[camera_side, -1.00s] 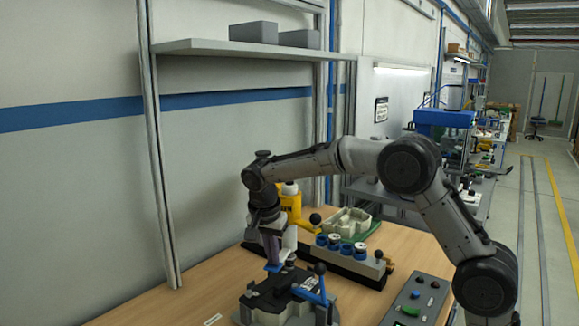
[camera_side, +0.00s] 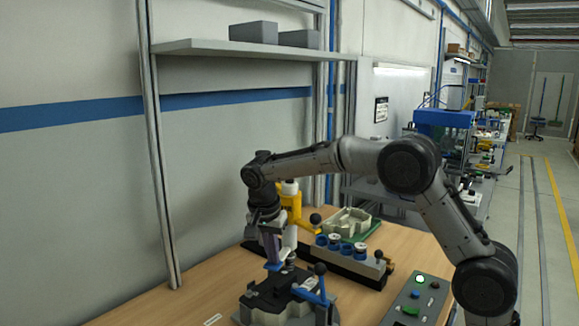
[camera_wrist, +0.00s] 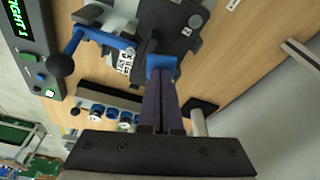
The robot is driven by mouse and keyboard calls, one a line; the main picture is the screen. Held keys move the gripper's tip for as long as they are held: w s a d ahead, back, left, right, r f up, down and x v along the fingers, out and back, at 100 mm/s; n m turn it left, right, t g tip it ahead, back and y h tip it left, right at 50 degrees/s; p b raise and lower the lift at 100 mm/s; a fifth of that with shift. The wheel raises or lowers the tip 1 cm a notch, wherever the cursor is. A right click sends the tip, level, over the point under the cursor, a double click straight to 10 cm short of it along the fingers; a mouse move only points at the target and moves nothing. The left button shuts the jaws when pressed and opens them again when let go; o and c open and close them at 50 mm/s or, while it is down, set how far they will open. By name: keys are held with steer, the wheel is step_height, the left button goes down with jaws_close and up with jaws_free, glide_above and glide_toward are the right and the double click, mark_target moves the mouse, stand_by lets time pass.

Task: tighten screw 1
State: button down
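My gripper (camera_side: 274,264) points down just over the dark fixture (camera_side: 268,296) on the wooden bench. A yellow tool with a white top (camera_side: 291,199) stands behind my gripper. The control box (camera_side: 413,300) has a lit lamp; its display (camera_wrist: 19,32) shows green letters, partly cut off, ending in "IGHT 1".
A blue clamp lever (camera_side: 309,291) with a black ball knob stands at the fixture's right. Behind are a rack (camera_side: 348,264) with blue-and-white pieces and a pale casting (camera_side: 346,221) on a green base. Bare bench lies left of the fixture.

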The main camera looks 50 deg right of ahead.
steer(key=d+v, duration=0.2)
steer(key=v, duration=0.6)
steer(key=shift+w+r, duration=0.3)
steer(key=shift+r, duration=0.1)
stand_by(0.6)
